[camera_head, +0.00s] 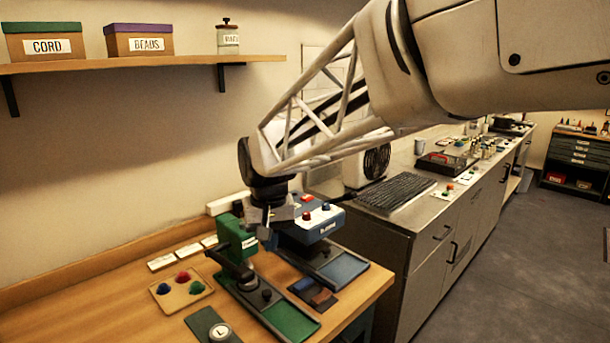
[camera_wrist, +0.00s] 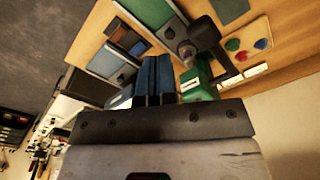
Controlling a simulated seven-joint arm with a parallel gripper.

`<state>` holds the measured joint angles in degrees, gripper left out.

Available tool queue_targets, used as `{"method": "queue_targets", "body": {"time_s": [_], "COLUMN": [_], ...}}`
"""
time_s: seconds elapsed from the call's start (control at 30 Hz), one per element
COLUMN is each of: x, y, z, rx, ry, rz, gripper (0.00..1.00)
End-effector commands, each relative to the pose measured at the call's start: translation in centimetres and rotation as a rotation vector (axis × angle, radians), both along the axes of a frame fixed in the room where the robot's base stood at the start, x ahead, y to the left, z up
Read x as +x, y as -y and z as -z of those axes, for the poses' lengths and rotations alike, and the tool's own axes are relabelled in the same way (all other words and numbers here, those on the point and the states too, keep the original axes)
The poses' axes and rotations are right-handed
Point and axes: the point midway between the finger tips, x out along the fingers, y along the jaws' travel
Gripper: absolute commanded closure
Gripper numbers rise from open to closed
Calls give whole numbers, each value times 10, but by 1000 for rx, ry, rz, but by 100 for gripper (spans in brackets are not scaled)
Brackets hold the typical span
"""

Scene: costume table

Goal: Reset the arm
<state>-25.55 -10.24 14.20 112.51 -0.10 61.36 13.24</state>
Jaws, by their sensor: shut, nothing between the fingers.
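My gripper (camera_head: 268,234) hangs from my arm over the work table, pointing down beside a green press (camera_head: 233,240) and a blue machine (camera_head: 318,222). In the wrist view its two fingers (camera_wrist: 153,62) are together with nothing between them. The wrist view also shows the green press (camera_wrist: 195,82) right next to the fingers; I cannot tell whether they touch. The gripper partly hides the near end of the blue machine.
The wooden table (camera_head: 130,290) holds a palette with coloured knobs (camera_head: 181,290), white label cards (camera_head: 175,256), a green tray (camera_head: 290,320) and an L-marked pad (camera_head: 218,332). A keyboard (camera_head: 396,191) and fan heater (camera_head: 375,163) stand on the counter behind. A shelf (camera_head: 150,66) is on the wall.

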Motion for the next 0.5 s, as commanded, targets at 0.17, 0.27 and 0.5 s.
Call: {"method": "queue_targets", "body": {"time_s": [0.17,0.27,0.5], "x": [-29,-47,-95], "y": [58,87,148], "z": [-8,-9,-7], "rx": [10,13,19], "ry": [30,45,85], "rz": [40,60,108], "gripper": [100,100,100]}}
